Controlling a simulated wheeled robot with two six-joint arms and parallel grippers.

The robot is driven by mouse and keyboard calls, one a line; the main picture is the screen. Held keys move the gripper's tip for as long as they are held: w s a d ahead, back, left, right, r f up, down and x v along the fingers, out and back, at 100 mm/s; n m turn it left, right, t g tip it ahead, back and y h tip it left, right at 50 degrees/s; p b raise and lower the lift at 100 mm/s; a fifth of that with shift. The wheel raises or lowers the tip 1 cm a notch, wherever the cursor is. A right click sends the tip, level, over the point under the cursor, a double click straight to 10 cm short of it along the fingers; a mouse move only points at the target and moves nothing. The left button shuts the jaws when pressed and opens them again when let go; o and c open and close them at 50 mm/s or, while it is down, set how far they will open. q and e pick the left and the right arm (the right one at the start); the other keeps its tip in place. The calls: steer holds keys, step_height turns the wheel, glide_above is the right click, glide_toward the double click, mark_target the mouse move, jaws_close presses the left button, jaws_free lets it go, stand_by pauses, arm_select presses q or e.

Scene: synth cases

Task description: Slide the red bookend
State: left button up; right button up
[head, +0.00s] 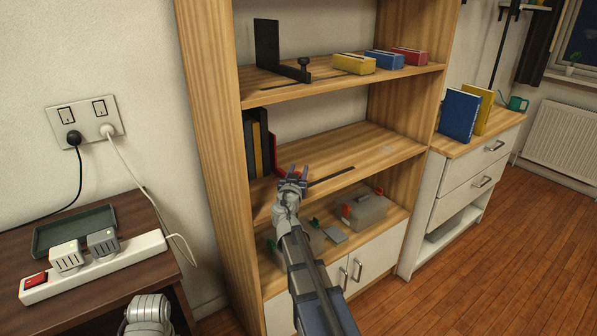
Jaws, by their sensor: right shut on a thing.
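The red bookend (278,163) is on the middle shelf (375,143), just right of a row of dark and yellow-brown books (258,142). Its lower part is largely hidden by my right gripper. My right gripper (293,173) is at the front of that shelf, shut on the red bookend. A dark slot (332,176) runs along the shelf to the right of the gripper. A grey rounded part of my left arm shows at the bottom left edge; its gripper fingers are not visible.
The upper shelf holds a black bookend (268,48) and yellow (354,64), blue (384,60) and red (410,56) blocks. Below stands a grey box (365,212). A side table (95,318) at left carries a power strip (120,263). The middle shelf's right part is clear.

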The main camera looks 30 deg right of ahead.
jaws_close()
stand_by(0.8)
